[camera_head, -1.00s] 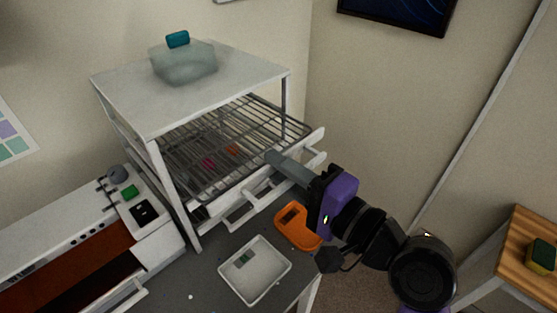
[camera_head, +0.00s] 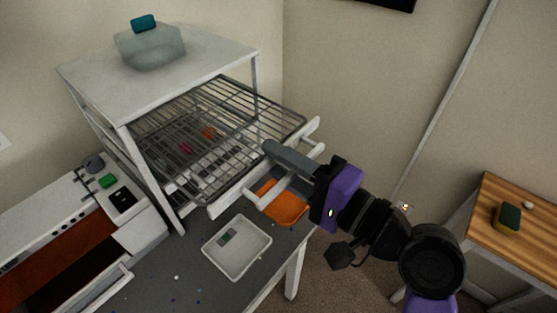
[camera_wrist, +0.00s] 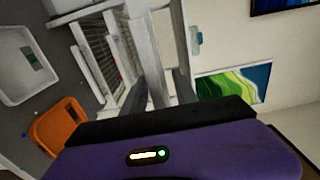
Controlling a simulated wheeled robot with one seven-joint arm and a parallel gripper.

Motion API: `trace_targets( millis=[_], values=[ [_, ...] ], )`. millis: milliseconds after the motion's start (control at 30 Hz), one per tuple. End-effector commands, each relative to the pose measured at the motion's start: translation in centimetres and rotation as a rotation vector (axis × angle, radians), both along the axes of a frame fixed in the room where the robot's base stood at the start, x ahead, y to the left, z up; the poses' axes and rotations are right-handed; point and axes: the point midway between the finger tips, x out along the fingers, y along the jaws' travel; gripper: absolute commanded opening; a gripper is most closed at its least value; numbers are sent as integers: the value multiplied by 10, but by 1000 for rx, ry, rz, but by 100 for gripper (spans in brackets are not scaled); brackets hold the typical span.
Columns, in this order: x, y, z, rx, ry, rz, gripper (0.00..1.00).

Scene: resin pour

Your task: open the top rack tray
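The top rack tray (camera_head: 285,116) is a wire grid with a white front panel and bar handle, in the white rack on the bench. It stands partly drawn out, its front well beyond the rack's posts. My gripper (camera_head: 270,150) is at the tray's front handle. In the wrist view the white handle bar (camera_wrist: 148,50) runs between the two dark fingers of my gripper (camera_wrist: 160,92), which appear closed on it. The fingertips' contact is partly hidden in the head view.
A translucent box with a teal top (camera_head: 150,47) sits on the rack. Below the tray are an orange tray (camera_head: 284,210) and a white tray (camera_head: 238,265). A white machine (camera_head: 125,190) stands at left.

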Motion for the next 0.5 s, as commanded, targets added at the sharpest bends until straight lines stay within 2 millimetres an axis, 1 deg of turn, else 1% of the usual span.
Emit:
trace_targets(
  millis=[133, 233, 367, 500],
  values=[
    [0, 0, -1, -1, 2, 0, 35],
    [-3, -4, -2, -2, 2, -1, 35],
    [-13, -18, -4, -2, 2, -3, 35],
    [-28, -37, -4, -2, 1, -3, 35]
  ],
)
